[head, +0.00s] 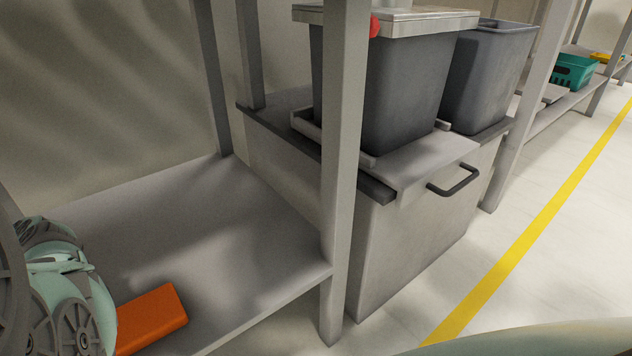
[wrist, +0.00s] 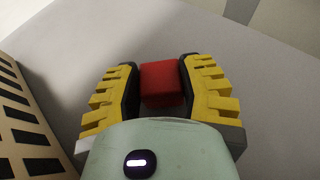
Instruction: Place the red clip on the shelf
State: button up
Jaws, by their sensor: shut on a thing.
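In the wrist view, a red block-shaped thing, the red clip (wrist: 162,82), sits between the two black and yellow fingers of my gripper (wrist: 159,72). The fingers are shut on its sides. Behind it spreads a flat grey surface, the shelf (wrist: 225,75). In the head view, the grey shelf (head: 215,240) is a low board between metal posts. An orange-red block (head: 152,318) shows over its front left part, beside my arm; I cannot tell surely whether it is the held clip. My fingers are hidden in that view.
A slotted cream crate (wrist: 25,125) stands at the left in the wrist view. A metal post (head: 343,170) rises at the shelf's right corner. Beyond are a grey cabinet (head: 400,255), grey bins (head: 405,85) and a teal basket (head: 574,71). Much of the shelf is bare.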

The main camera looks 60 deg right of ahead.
jog(key=o, duration=0.8)
jog(key=shift+s+f, duration=0.1)
jog(key=shift+f, duration=0.05)
jog(key=shift+d+r+p, duration=0.15)
jog(key=shift+r+p, duration=0.3)
jog(key=p+v, duration=0.5)
jog(key=v, duration=0.1)
jog(key=shift+s+p, duration=0.1)
jog(key=shift+p, duration=0.2)
jog(key=shift+s+d+r, duration=0.1)
jog(key=shift+s+d, duration=0.2)
jog(key=shift+s, duration=0.15)
